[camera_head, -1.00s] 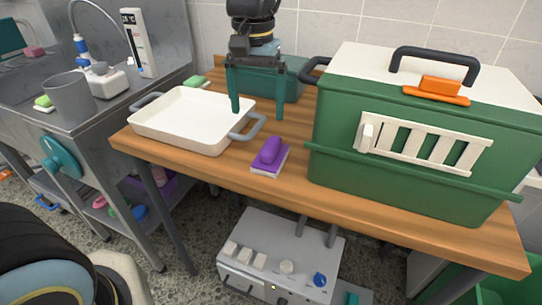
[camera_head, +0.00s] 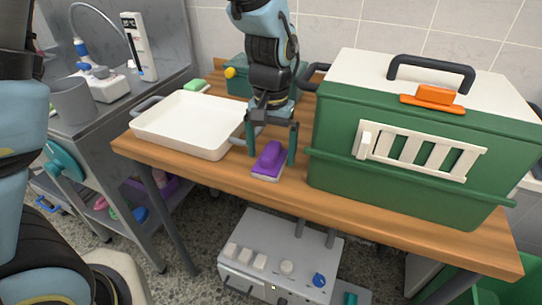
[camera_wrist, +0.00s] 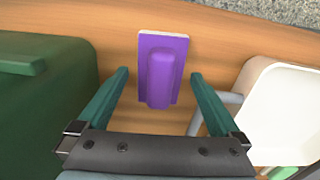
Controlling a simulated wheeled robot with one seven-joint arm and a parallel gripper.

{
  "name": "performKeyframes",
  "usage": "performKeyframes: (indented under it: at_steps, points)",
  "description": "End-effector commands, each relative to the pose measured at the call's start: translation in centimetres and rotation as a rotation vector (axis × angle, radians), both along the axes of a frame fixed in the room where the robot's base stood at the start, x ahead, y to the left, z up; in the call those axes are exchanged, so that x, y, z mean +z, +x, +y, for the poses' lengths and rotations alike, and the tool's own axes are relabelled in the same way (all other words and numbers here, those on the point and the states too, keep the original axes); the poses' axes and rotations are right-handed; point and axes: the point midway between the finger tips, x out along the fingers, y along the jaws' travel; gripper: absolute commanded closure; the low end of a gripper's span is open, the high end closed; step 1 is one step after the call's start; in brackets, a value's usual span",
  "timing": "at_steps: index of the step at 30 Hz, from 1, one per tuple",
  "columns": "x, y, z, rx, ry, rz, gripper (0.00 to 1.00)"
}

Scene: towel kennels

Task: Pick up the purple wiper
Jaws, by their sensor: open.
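The purple wiper (camera_head: 270,158) lies on the wooden table between the white tray and the green carrier. It has a purple grip on top and a pale layer underneath. My gripper (camera_head: 272,158) is open, its two teal fingers pointing down on either side of the wiper in the head view. In the wrist view, the wiper (camera_wrist: 162,68) lies ahead, centred between the open fingers (camera_wrist: 160,78), which show no contact with it. Nothing is held.
The green carrier (camera_head: 400,200) with a white lid stands close to the right. The white tray (camera_head: 185,125) with grey handles lies close to the left. A teal box stands behind my arm. The table's front edge (camera_head: 220,180) is just in front of the wiper.

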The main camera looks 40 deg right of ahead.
Motion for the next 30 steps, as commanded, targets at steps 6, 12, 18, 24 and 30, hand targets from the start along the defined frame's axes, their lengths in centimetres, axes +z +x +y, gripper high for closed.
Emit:
performKeyframes:
  at_steps: [6,12,18,24,30]
  points:
    - [-0.94,0.01,0.02,0.0,-0.001,-0.001,0.0]
    - [-0.92,0.02,0.03,0.0,-0.001,-0.001,0.09]
    - [-0.9,0.02,0.03,0.001,0.0,0.0,0.31]
    - [-0.89,0.02,0.02,0.001,-0.001,-0.001,0.54]
    - [-0.88,0.02,0.02,0.001,-0.001,-0.001,0.77]
